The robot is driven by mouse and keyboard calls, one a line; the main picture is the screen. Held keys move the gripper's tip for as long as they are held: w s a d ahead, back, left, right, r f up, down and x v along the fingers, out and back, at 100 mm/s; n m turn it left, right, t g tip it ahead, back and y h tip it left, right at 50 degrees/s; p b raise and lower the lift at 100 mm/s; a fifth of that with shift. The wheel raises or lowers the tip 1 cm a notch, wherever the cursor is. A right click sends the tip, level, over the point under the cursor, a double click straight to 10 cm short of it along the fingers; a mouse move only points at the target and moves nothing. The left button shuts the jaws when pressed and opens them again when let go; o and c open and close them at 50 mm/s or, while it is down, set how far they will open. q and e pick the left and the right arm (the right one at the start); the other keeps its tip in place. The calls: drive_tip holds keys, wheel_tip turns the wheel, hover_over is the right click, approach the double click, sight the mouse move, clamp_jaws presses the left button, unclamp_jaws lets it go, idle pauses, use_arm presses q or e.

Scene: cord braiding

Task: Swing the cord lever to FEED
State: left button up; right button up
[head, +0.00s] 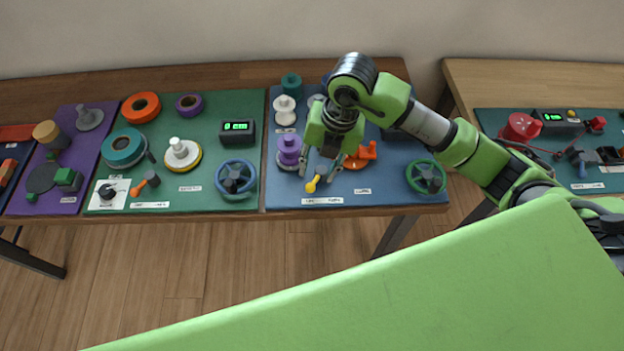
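A small lever with a yellow handle (313,184) stands near the front edge of the blue mat, above a white label (322,201) whose words are too small to read. Its handle slants down and to the left. My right gripper (318,171) points down over this lever, its two fingers spread apart to either side of the lever. Whether a finger touches the lever I cannot tell. The lever's upper part and base are partly hidden by the gripper. A similar lever with an orange handle (139,188) is on the green mat. My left gripper is not in view.
A purple spool (288,149) stands just left of my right gripper, and an orange part (361,156) lies to its right. A green handwheel (426,177) is further right, a blue handwheel (236,178) on the green mat. The blue mat's front middle is fairly clear.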

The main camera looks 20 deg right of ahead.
sight(311, 185)
drive_tip(key=f, duration=0.2)
drive_tip(key=a+f, duration=0.1)
drive_tip(key=f, duration=0.1)
drive_tip(key=f+p, duration=0.1)
drive_tip(key=f, duration=0.2)
drive_tip(key=shift+w+a, duration=0.15)
drive_tip(key=shift+w, duration=0.1)
drive_tip(key=shift+r, duration=0.1)
clamp_jaws()
